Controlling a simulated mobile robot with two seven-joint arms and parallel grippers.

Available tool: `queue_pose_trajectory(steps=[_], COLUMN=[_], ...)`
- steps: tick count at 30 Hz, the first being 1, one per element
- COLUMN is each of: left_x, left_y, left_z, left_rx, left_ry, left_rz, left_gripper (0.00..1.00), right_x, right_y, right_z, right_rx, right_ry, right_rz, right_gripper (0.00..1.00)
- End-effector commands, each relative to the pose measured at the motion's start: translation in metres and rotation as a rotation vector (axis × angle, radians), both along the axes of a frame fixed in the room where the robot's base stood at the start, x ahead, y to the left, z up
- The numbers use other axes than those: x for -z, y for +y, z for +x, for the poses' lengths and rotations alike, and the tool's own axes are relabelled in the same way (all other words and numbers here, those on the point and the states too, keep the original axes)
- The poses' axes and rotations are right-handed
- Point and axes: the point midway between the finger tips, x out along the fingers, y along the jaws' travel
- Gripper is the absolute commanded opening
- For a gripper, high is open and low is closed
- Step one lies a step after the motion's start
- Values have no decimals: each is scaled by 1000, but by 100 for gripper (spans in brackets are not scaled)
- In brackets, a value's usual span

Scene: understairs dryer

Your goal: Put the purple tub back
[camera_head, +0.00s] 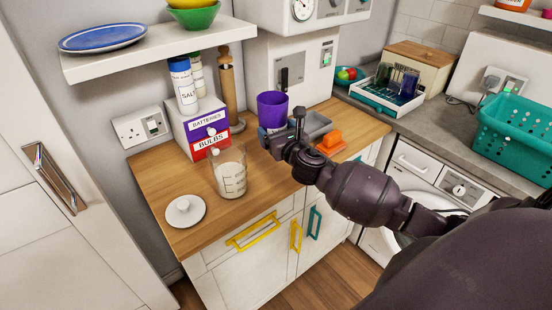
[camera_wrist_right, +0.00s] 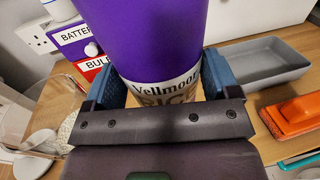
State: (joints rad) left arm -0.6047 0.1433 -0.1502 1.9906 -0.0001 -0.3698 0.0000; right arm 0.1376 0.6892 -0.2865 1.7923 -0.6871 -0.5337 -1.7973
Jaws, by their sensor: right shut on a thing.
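The purple tub (camera_head: 272,108) is upright at the back of the wooden counter (camera_head: 165,165), right of the batteries and bulbs drawers. My right gripper (camera_head: 285,143) is shut on it. In the right wrist view the purple tub (camera_wrist_right: 150,35) fills the space between the blue finger pads of the right gripper (camera_wrist_right: 160,80), and its pale label reads "Vellmoor" with a partly hidden word below. The gripper hides the tub's base, so I cannot tell whether it touches the counter. My left gripper is not in view.
A jug with pale contents (camera_head: 230,172) and a white round lid (camera_head: 185,211) stand at the counter's front left. A small drawer box (camera_head: 193,128) is behind. A grey tray (camera_head: 316,124) and an orange object (camera_head: 331,143) are right of the tub. A shelf (camera_head: 150,55) overhangs the left.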

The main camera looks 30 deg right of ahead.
Motion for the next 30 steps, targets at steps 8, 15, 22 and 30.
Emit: queue_pose_trajectory(steps=[8, 15, 22, 30], left_x=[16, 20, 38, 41], left_y=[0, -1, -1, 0], left_z=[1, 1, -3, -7], left_rx=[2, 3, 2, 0], left_ry=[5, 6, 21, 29], left_rz=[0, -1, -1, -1], left_gripper=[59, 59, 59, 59], right_x=[42, 53, 85, 87], right_y=[0, 0, 0, 0], right_z=[0, 0, 0, 0], right_rx=[-1, 0, 0, -2], right_ry=[-1, -1, 1, -3], right_rz=[2, 1, 3, 0], right_gripper=[36, 36, 36, 36])
